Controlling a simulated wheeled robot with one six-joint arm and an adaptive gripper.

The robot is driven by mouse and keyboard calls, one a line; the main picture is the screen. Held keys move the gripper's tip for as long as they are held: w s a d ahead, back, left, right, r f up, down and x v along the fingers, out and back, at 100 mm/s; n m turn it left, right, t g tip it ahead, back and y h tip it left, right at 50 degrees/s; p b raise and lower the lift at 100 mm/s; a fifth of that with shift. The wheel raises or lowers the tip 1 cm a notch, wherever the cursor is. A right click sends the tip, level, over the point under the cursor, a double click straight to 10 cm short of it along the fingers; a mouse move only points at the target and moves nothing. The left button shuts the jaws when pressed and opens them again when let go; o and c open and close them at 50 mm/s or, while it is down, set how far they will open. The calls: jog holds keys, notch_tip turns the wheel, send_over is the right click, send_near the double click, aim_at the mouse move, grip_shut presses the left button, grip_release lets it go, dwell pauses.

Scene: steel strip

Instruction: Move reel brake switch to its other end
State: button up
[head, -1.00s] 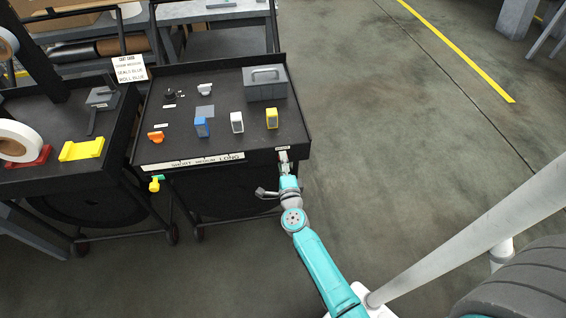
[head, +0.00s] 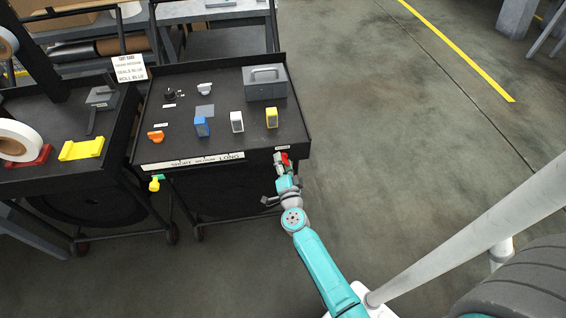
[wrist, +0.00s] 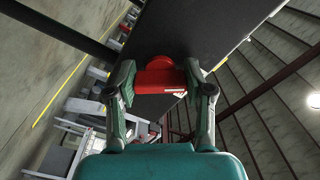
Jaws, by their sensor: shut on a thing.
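The reel brake switch, a red handle (head: 285,158), is at the front right corner of the black cart, just below a small white label (head: 282,148) too small to read. In the wrist view the red handle (wrist: 160,78) lies crosswise between my two fingers, against the dark cart panel. My gripper (head: 283,164) is shut on it, with a finger at each end of the red part in the wrist view (wrist: 160,88). The fingers partly cover the switch in the head view, and its exact position is hard to tell.
The cart top (head: 185,125) holds a grey toolbox (head: 265,90), blue, white and yellow blocks, and an orange piece (head: 156,137). A yellow-green handle (head: 155,183) hangs at the cart's front left. Open floor (head: 400,130) lies to the right.

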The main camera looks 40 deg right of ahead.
jog(key=shift+f, duration=0.1)
dwell(0.3)
jog(key=o, duration=1.2)
jog(key=shift+c, duration=0.2)
jog(key=v, duration=1.2)
jog(key=s+a+r+n+y, duration=0.3)
jog(key=s+a+r+n, duration=0.1)
jog(key=s, duration=0.6)
jog(key=s+a+r+n+y, duration=0.3)
jog(key=s+a+r+n, duration=0.2)
jog(key=s, duration=0.5)
jog(key=s+a+r+n+y, duration=0.4)
jog(key=s+a+n, duration=0.3)
jog(key=s, duration=0.3)
jog(key=shift+s+a+r+n, duration=0.15)
jog(key=shift+a+r+n, duration=0.25)
jog(key=shift+r+n, duration=0.45)
